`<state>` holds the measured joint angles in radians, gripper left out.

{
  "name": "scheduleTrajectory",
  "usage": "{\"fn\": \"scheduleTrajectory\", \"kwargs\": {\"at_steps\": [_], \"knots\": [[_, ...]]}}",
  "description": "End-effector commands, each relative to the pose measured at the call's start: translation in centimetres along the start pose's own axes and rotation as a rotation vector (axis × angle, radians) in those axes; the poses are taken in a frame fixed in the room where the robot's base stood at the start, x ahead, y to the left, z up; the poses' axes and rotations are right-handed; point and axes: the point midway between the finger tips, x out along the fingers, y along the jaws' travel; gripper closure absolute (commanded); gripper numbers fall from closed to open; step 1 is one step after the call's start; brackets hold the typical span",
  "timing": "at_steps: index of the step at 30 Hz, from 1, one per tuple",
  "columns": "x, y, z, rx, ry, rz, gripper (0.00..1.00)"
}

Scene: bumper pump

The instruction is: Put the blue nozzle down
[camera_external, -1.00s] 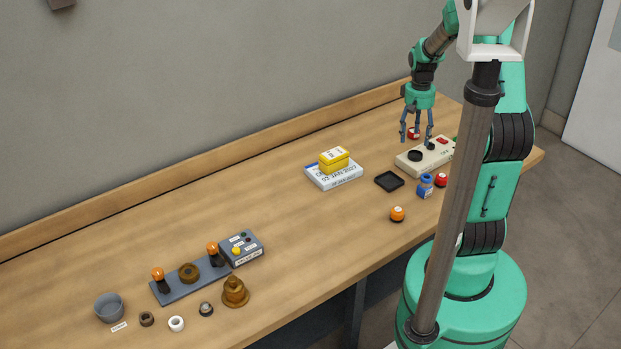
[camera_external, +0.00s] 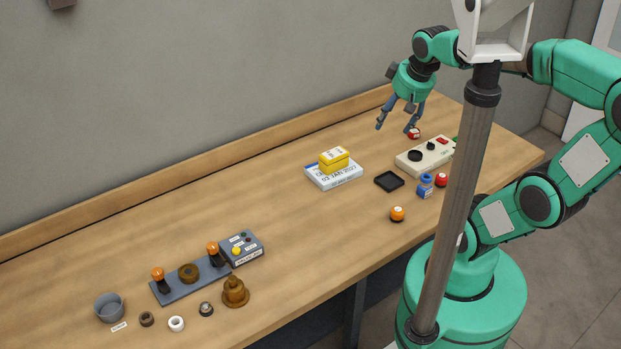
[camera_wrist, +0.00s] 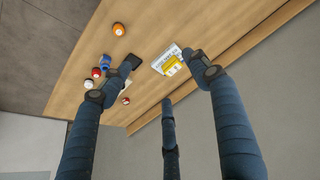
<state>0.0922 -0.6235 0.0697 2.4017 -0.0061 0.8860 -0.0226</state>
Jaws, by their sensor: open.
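My gripper (camera_external: 397,124) is open in the external view, high over the far right part of the bench, with its fingers spread and tilted down to the left. In the wrist view my gripper (camera_wrist: 150,88) shows several dark blue fingers, with nothing between them. A small blue piece with a dark top and a pale label (camera_external: 425,186) stands on the bench near the front right. It also shows in the wrist view (camera_wrist: 105,61). It is apart from my fingers. I cannot tell for sure whether it is the blue nozzle.
A beige switch box (camera_external: 425,157), black tray (camera_external: 389,181), red-topped pieces (camera_external: 441,180) (camera_external: 414,133) and an orange-topped piece (camera_external: 397,214) lie nearby. A yellow box (camera_external: 334,160) sits on a white date block (camera_external: 345,179). Fixtures (camera_external: 190,283) stand at left. Mid-bench is clear.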

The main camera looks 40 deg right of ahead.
Motion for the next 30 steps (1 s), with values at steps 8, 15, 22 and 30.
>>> {"fn": "scheduleTrajectory", "kwargs": {"at_steps": [8, 15, 22, 30], "knots": [[-2.7, -2.7, 3.4, -0.051, 0.076, -0.038, 0.39], [-3.0, -3.0, 4.0, -0.057, 0.085, -0.044, 0.39], [-3.0, -3.0, 3.9, -0.057, 0.084, -0.044, 0.39], [-1.0, -3.0, 4.8, -0.056, 0.084, -0.044, 0.39]]}}
